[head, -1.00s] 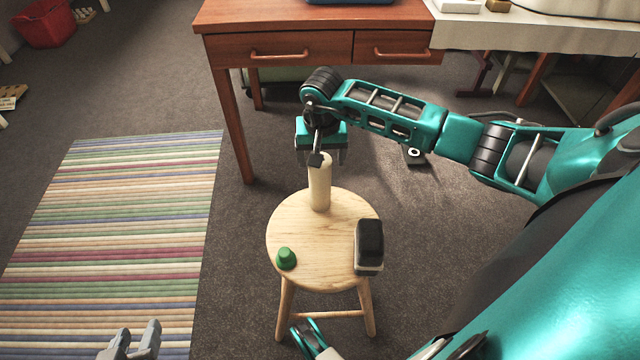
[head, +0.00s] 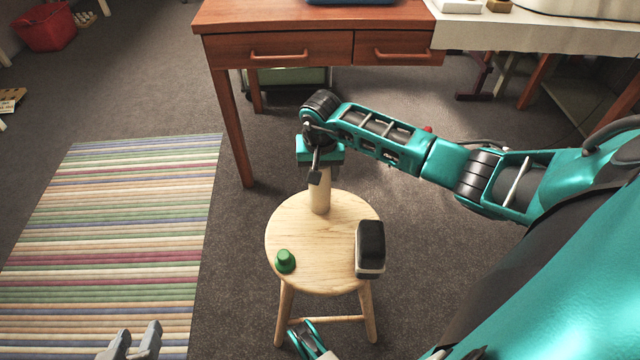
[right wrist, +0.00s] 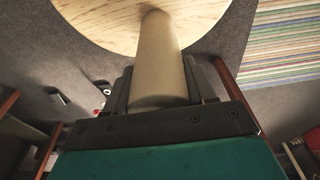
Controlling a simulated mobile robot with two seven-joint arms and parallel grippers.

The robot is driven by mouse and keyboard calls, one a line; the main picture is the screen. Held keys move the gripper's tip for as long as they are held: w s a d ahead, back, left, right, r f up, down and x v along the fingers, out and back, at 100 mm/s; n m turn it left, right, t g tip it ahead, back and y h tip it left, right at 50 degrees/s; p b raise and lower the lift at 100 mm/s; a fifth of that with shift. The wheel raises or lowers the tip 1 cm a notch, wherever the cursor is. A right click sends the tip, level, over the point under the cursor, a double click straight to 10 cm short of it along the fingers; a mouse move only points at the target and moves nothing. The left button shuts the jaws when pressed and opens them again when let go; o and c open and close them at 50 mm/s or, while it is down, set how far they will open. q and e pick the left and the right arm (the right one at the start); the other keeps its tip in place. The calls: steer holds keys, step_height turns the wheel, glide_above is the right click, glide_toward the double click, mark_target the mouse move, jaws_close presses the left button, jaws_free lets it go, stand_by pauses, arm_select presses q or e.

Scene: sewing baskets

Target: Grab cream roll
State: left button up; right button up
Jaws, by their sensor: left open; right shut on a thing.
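The cream roll (head: 319,197) stands upright near the far edge of a round wooden stool (head: 310,228). My right gripper (head: 320,172) is over it from above and hides its upper part in the head view. In the right wrist view the cream roll (right wrist: 160,55) lies between the two dark fingers of the right gripper (right wrist: 163,88), which is shut on it. The roll's far end appears to rest on the stool top. My left gripper (head: 135,342) is open and empty at the bottom left of the head view, away from the stool.
A green thimble-like piece (head: 286,262) sits at the stool's front left. A black and white block (head: 370,248) is at its right edge. A wooden desk (head: 285,52) stands behind the stool, and a striped rug (head: 115,230) lies to the left.

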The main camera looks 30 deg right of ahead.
steer(key=c, duration=0.5)
steer(key=shift+r, duration=0.15)
